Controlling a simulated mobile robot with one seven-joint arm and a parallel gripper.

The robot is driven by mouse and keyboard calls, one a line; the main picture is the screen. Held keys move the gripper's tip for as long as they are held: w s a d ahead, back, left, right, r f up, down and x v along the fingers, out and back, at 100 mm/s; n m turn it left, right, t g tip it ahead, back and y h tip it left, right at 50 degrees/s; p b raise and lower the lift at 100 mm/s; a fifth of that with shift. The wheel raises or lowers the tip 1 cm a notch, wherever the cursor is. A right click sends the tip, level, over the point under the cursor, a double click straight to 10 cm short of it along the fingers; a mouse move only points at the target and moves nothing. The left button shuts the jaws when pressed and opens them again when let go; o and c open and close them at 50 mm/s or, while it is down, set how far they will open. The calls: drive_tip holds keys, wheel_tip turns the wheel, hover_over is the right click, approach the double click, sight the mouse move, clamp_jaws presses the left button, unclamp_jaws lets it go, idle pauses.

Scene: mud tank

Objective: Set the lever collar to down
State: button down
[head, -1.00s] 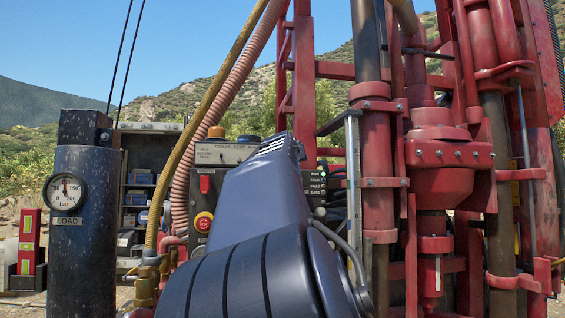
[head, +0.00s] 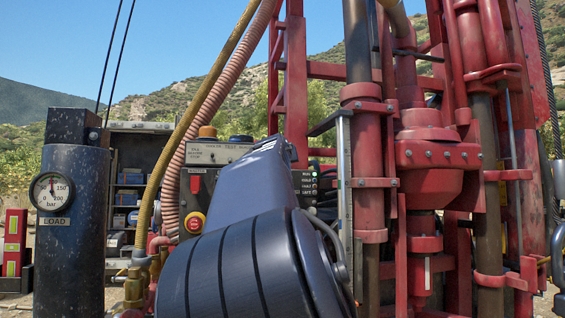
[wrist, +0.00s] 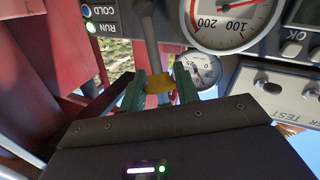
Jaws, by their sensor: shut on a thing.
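In the wrist view, my gripper (wrist: 161,90) has two green-padded fingers shut on a yellow-orange collar (wrist: 158,85). The collar sits at the end of a grey lever rod (wrist: 149,30) that runs up to the top of the picture, in front of the panel. The fingers lie on either side of the collar. I cannot tell from this view whether the collar stands up or down. In the head view my own dark arm hides the gripper, the lever and the collar.
A test panel (head: 216,152) with a red stop button (head: 194,222) stands behind my arm. The wrist view shows a large gauge (wrist: 226,20) and a small gauge (wrist: 203,70) close by. Red rig pipes (head: 368,170) stand right; a dark load cylinder (head: 75,230) stands left.

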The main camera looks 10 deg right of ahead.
drive_tip(key=shift+w+d+f, duration=0.15)
drive_tip(key=shift+f, duration=0.25)
drive_tip(key=shift+w+d+f, duration=0.1)
drive_tip(key=shift+d+f, duration=0.05)
drive_tip(key=shift+f, duration=0.2)
drive_tip(key=c, duration=1.1)
unclamp_jaws()
drive_tip(key=shift+o, duration=0.2)
drive_tip(key=shift+s+a, duration=0.1)
drive_tip(key=shift+s+a, duration=0.15)
drive_tip(key=shift+s, duration=0.15)
drive_tip(key=v, duration=1)
